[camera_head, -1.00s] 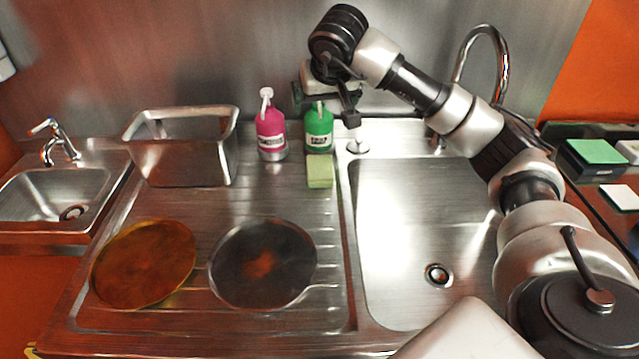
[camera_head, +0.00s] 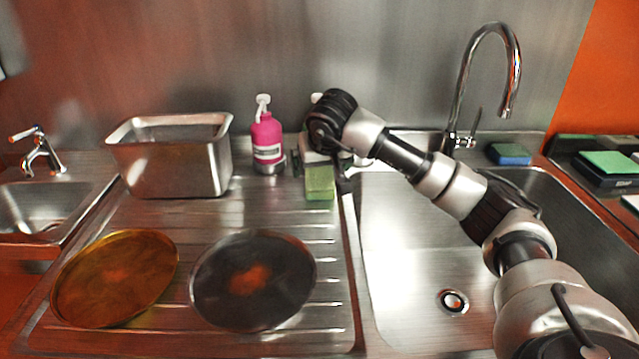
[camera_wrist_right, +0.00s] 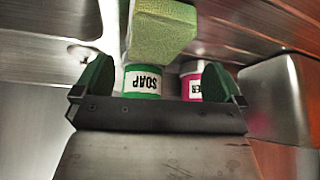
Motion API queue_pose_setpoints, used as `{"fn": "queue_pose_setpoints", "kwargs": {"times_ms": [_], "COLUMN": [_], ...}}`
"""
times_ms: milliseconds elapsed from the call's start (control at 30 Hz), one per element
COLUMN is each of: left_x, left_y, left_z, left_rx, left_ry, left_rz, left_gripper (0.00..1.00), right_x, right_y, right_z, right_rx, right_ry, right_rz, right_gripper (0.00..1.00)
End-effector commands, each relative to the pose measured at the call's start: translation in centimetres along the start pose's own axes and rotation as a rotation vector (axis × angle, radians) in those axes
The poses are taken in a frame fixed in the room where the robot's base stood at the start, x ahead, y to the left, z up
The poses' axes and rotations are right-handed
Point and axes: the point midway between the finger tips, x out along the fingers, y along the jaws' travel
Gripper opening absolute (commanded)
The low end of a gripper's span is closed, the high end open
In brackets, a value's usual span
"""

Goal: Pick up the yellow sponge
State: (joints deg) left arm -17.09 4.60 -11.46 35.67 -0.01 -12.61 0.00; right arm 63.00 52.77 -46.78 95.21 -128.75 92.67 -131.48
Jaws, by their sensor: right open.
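The yellow sponge, yellow-green in colour (camera_head: 320,183), stands upright on the drainboard by the left edge of the large sink basin. In the right wrist view the sponge (camera_wrist_right: 162,32) hangs at top centre, beyond the fingertips and in line with the gap. My right gripper (camera_head: 321,172) is low at the sponge, one finger towards each side of it. In the wrist view its jaws (camera_wrist_right: 158,84) are spread and empty; contact with the sponge cannot be told. My left gripper is out of view.
A green soap bottle (camera_wrist_right: 142,80) stands close behind the sponge, mostly hidden in the head view. A pink bottle (camera_head: 267,140) and a steel container (camera_head: 175,170) stand to the left. Two round plates lie in front. A blue-green sponge (camera_head: 510,154) sits behind the basin near the tap.

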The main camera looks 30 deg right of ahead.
Motion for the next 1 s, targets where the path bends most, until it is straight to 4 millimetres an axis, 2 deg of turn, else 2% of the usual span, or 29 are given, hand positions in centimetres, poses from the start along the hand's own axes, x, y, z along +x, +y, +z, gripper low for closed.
{"fn": "queue_pose_setpoints", "kwargs": {"times_ms": [300,633,933,1000], "left_x": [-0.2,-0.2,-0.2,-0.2], "left_y": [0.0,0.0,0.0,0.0], "left_z": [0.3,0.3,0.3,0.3], "left_rx": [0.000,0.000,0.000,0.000], "left_ry": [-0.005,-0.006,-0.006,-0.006], "left_rz": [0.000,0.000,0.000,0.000], "left_gripper": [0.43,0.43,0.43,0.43], "right_x": [4.4,5.0,5.0,5.0], "right_y": [0.5,0.5,0.5,0.5], "right_z": [0.1,0.1,0.1,0.1], "right_rx": [0.001,-0.001,-0.001,-0.001], "right_ry": [-0.003,0.000,0.000,0.000], "right_rz": [0.000,0.001,0.001,0.001], "right_gripper": [1.00,0.98,0.53,0.48]}}
